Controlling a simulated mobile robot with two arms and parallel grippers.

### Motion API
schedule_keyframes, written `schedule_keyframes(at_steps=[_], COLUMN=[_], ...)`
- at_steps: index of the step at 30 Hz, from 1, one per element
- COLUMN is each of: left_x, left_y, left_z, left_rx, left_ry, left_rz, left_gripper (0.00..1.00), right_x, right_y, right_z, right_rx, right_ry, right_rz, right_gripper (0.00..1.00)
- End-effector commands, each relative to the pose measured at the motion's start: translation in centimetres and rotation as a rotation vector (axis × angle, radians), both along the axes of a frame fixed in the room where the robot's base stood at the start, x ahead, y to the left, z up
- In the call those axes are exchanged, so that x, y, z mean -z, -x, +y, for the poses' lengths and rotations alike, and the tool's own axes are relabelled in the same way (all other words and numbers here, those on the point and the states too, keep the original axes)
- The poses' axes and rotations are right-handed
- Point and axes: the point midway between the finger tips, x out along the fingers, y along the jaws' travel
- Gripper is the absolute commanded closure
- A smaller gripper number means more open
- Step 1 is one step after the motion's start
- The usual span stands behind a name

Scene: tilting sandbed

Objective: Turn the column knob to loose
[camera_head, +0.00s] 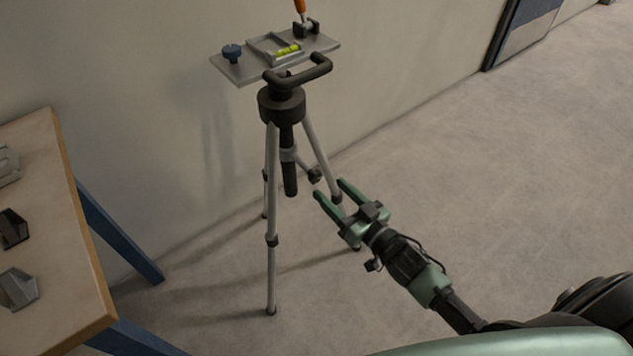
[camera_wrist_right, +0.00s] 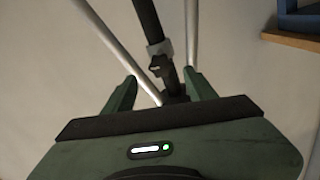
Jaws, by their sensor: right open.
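The column knob (camera_head: 314,175) is a small dark knob on the right side of the tripod, by the grey collar (camera_head: 288,154) around the black centre column (camera_head: 290,180). In the right wrist view the knob (camera_wrist_right: 160,67) shows ahead, between the directions of the two fingertips, below the collar (camera_wrist_right: 159,48). My right gripper (camera_head: 330,188) is open and empty, its green fingers pointing toward the knob with a gap that I cannot measure. The fingers (camera_wrist_right: 160,84) do not hold the knob. My left gripper is out of view.
The tripod's silver legs (camera_head: 271,220) spread around the column, one passing near my right fingers. A wooden table (camera_head: 70,270) stands left. The floor at right is clear.

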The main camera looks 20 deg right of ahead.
Motion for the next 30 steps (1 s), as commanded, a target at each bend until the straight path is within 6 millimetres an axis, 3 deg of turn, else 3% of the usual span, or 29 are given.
schedule_keyframes(at_steps=[12, 23, 30], left_x=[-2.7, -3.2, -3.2], left_y=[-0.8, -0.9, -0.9], left_z=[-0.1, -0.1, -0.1], left_rx=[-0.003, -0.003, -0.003], left_ry=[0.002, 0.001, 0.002], left_rz=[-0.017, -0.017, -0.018], left_gripper=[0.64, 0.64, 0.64], right_x=[0.1, 0.1, 0.1], right_y=[-5.8, -6.5, -6.5], right_z=[2.1, 2.3, 2.3], right_rx=[0.002, 0.003, 0.003], right_ry=[0.001, 0.003, 0.003], right_rz=[0.001, 0.004, 0.004], right_gripper=[0.44, 0.44, 1.00])
